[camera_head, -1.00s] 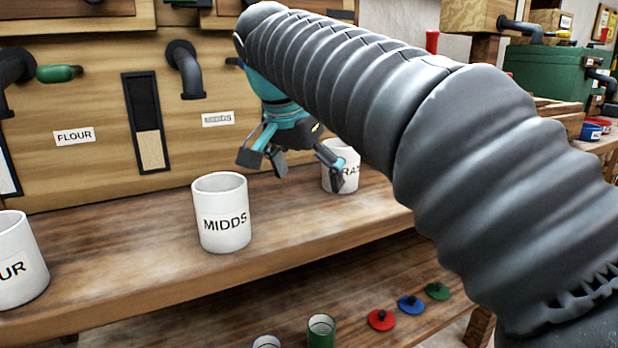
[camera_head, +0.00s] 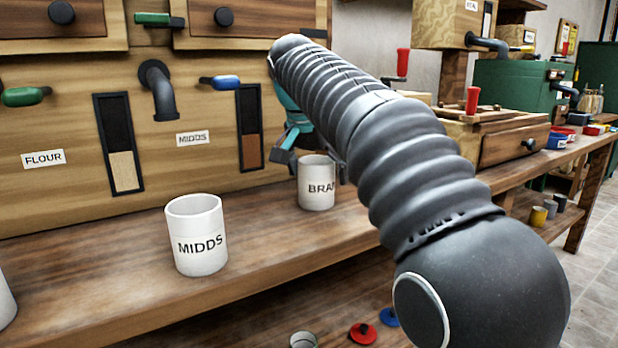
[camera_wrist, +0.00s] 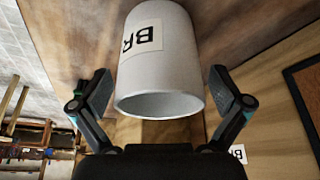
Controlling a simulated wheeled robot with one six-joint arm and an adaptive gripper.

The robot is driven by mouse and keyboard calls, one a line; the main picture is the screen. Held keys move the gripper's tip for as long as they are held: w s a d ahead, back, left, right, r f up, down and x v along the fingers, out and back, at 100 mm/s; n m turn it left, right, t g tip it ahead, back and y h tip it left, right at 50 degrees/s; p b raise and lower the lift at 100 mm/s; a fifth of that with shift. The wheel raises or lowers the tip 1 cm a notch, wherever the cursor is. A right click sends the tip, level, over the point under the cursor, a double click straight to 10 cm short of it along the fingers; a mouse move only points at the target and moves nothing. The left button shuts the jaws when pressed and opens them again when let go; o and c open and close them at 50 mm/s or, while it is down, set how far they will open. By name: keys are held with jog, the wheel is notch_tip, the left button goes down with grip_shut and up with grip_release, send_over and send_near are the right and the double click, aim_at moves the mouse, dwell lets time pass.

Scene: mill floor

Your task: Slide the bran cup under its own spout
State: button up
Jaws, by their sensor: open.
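The bran cup (camera_head: 317,196) is white with a BRAN label and stands upright on the wooden bench shelf, right of the white MIDDS cup (camera_head: 196,248). In the wrist view the bran cup (camera_wrist: 158,60) appears inverted, between the two fingers. My gripper (camera_wrist: 158,88) is open, one finger on each side of the cup, with gaps still showing. In the head view my arm covers most of the gripper and the bran spout. A panel label starting BR (camera_wrist: 238,153) shows in the wrist view.
The MIDDS spout (camera_head: 160,92) is a dark bent pipe on the wooden panel, above the MIDDS cup. A blue handle (camera_head: 222,82) and a dark level window (camera_head: 249,127) are right of it. Red and blue lids (camera_head: 362,334) lie on the lower shelf. Shelf between the cups is clear.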

jog(key=shift+w+f, duration=0.1)
jog(key=shift+f, duration=0.45)
jog(key=c, duration=1.3)
jog(key=shift+w+a+r+p, duration=0.3)
jog(key=shift+w+a+p, duration=0.2)
jog(key=shift+p, duration=0.15)
jog(key=shift+c, duration=0.2)
jog(key=shift+w+a+f, duration=0.15)
jog(key=shift+w+a, duration=0.05)
jog(key=o, duration=1.3)
jog(key=shift+w+d, duration=0.1)
jog(key=shift+o, duration=0.2)
